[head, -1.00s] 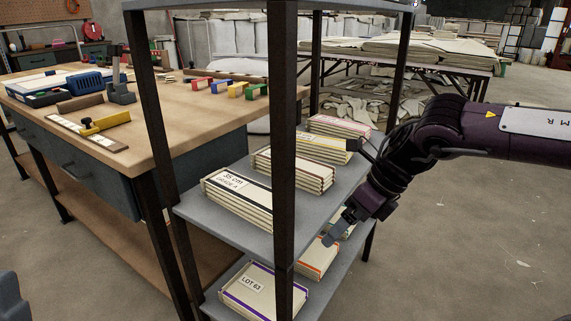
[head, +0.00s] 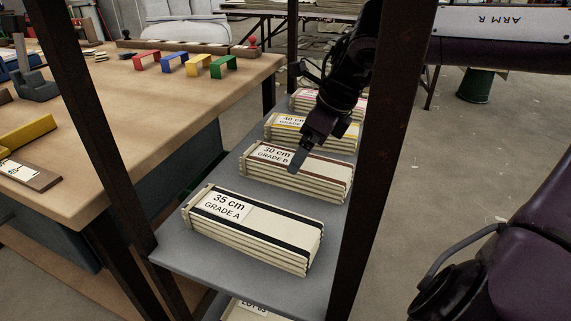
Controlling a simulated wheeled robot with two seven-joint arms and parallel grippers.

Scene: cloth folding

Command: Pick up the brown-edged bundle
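The brown-edged bundle (head: 318,181), labelled 30 cm Grade B, lies on the upper grey shelf in the head view. It is a stack of cream cloth with a brown band, second from the front. My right gripper (head: 301,115) comes in from the upper right, its jaws spread wide and nothing between them. Its lower finger overlaps the label end of the brown-edged bundle in the picture; I cannot tell if it touches. The arm hides part of the bundles behind. My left gripper is out of view.
A black-edged 35 cm Grade A bundle (head: 252,230) lies in front. Dark rack posts (head: 365,190) stand close to my arm. A wooden workbench (head: 150,110) is on the left.

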